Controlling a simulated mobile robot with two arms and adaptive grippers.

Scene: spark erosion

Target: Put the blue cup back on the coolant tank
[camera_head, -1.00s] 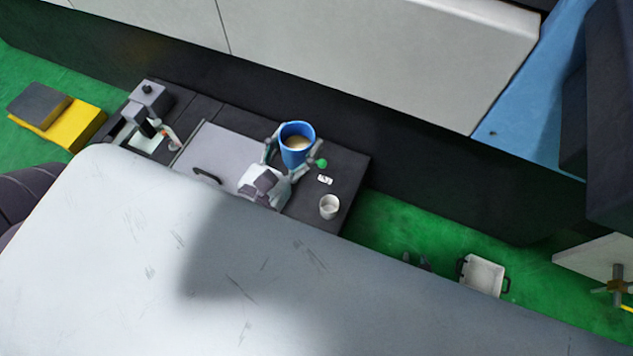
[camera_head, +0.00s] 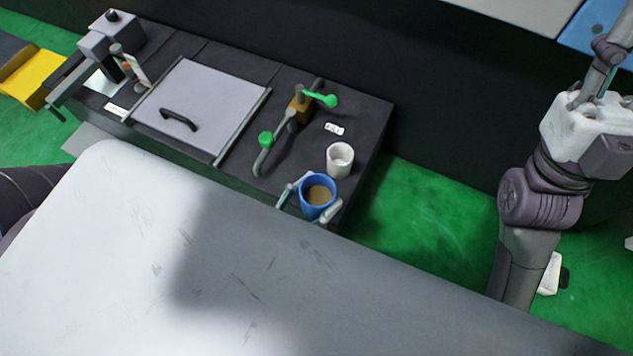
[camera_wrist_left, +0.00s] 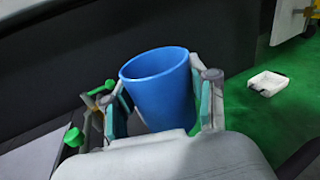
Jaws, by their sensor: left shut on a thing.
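The blue cup (camera_head: 305,190) holds a brown liquid and is upright in my left gripper (camera_head: 311,202), whose fingers are shut on its sides. In the head view it overlaps the front right part of the dark coolant tank (camera_head: 232,80); I cannot tell whether its base touches the top. The left wrist view shows the cup (camera_wrist_left: 160,92) between the two finger pads (camera_wrist_left: 158,106). The hand below is hidden by the pale surface in front. My right gripper (camera_head: 608,65) is at the upper right, over no part of the tank; its opening is unclear.
A white cup (camera_head: 340,160) stands on the tank just behind the blue cup. A small white tag (camera_head: 334,128), a valve with green handles (camera_head: 300,108) and a grey lid with black handle (camera_head: 200,105) are also on top. Green floor (camera_head: 420,215) lies right of the tank.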

